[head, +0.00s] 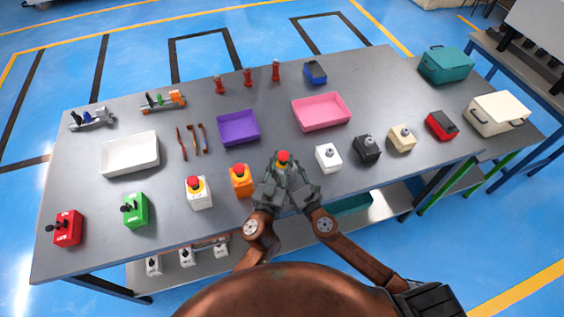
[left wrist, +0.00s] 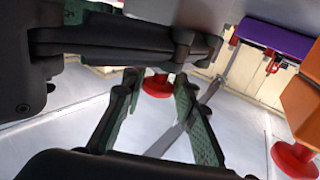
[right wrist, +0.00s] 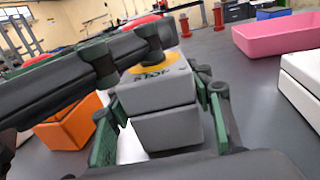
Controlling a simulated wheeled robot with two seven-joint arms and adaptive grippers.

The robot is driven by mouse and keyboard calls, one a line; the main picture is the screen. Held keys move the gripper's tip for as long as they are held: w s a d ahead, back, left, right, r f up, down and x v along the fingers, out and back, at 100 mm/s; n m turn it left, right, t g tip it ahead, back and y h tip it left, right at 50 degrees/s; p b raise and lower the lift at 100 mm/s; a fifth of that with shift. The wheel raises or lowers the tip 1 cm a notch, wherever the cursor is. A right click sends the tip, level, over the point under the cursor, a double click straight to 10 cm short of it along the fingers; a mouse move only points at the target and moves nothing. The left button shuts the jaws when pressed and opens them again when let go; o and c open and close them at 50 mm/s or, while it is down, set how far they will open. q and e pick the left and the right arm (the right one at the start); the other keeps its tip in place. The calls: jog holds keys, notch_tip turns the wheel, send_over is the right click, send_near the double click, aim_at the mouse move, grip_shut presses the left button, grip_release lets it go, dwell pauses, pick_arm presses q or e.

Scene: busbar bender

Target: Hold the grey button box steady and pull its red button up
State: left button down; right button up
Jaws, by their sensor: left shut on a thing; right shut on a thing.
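The grey button box (right wrist: 165,105) stands on the table between the two fingers of my right gripper (right wrist: 160,115), which is shut on its sides.
An orange button box (head: 241,180) stands close to the left of the grippers, with a white-and-yellow one (head: 199,192) beyond it. A white box (head: 328,157) stands close to the right. Purple (head: 239,128) and pink (head: 321,112) trays lie behind.

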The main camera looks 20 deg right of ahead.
pick_arm(q)
jog(key=shift+r, duration=0.2)
pick_arm(e)
jog(key=shift+f, duration=0.15)
pick_arm(q)
jog(key=c, duration=1.8)
grip_release()
jog(key=shift+c, duration=0.2)
jog(key=o, duration=0.3)
jog(key=v, duration=1.2)
pick_arm(e)
jog(key=o, duration=1.4)
jog(key=shift+s, duration=0.1)
